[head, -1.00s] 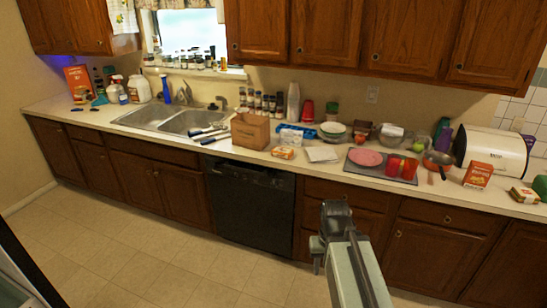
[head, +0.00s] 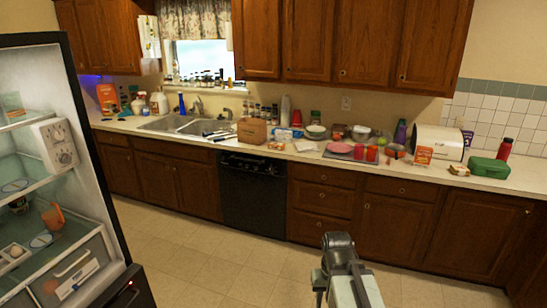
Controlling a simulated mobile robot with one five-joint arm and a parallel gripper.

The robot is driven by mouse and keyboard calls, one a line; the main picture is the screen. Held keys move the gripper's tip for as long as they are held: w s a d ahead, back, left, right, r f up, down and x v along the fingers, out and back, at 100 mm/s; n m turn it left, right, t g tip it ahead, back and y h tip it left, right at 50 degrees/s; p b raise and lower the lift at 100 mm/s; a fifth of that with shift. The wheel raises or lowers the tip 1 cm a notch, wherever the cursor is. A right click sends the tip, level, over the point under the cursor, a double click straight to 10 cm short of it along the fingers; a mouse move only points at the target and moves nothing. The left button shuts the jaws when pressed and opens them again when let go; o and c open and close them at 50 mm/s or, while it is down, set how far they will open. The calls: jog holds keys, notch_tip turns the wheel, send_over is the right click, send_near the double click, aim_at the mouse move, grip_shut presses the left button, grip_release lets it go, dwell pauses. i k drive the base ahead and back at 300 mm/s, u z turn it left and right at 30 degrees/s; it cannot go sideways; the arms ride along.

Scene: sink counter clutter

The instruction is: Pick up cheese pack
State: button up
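Two small packs on the counter could be the cheese pack, and I cannot read either label. One is an orange-and-white pack (head: 277,146) near the front edge, right of the brown box. The other is a small yellow-and-red pack (head: 459,170) at the right, between an orange-red box and a green case. Both are apart from my arm, across the floor. Part of my arm shows at the bottom centre of the head view; no gripper fingers can be made out.
The long counter (head: 305,152) is cluttered, with a brown box (head: 252,131), pink plate (head: 342,148), red cups (head: 371,153), orange-red box (head: 423,155), white bread bin (head: 440,142) and green case (head: 489,167). An open fridge (head: 66,114) stands at left. The floor (head: 230,262) is clear.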

aim_at(272, 145)
jog(key=u, duration=0.05)
jog(key=k, duration=0.3)
jog(key=u, duration=0.15)
jog(key=i, duration=1.65)
jog(key=z, duration=0.1)
